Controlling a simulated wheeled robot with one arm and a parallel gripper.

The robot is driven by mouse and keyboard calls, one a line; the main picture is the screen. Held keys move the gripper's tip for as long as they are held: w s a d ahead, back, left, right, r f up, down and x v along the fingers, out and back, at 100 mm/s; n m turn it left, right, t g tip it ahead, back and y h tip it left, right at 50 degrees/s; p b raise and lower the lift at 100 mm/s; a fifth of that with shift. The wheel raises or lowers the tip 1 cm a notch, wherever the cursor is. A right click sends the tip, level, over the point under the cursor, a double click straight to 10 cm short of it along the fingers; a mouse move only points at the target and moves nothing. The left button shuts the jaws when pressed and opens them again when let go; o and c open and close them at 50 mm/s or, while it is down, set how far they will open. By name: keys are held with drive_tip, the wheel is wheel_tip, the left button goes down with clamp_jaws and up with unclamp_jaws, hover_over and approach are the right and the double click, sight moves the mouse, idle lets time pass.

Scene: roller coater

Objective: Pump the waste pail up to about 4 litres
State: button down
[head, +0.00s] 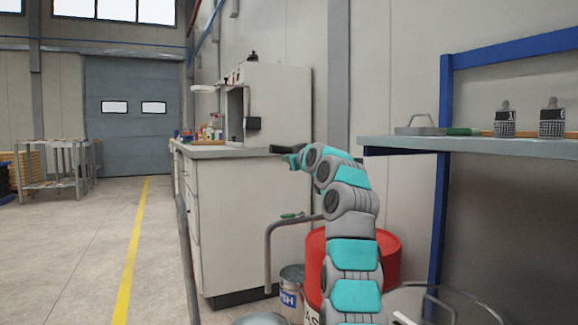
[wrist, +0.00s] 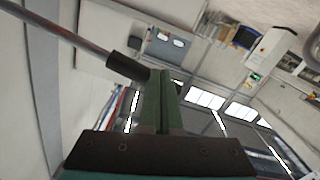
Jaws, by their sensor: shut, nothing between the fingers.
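My gripper (head: 289,161) is at the end of my raised teal and grey arm, beside the bench corner in the head view. In the wrist view its green fingers (wrist: 161,100) are shut together with nothing between them. A metal rod with a black grip (wrist: 128,67) ends right beside the fingers; whether they touch I cannot tell. A black bar (head: 288,149) shows at my gripper in the head view. A grey bent pipe (head: 268,250) points down. A pail with blue lettering ending "SH" (head: 290,297) stands right of the pipe's end. No liquid level is visible.
A red drum (head: 390,255) stands behind my arm, partly hidden. A round grey rim (head: 258,320) is cut off at the bottom edge.

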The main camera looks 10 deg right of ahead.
drive_tip(key=b+v, duration=0.2)
drive_tip(key=v, duration=0.7)
drive_tip(key=shift+s+r+b, duration=0.2)
drive_tip(key=shift+s+b, duration=0.1)
idle(0.9)
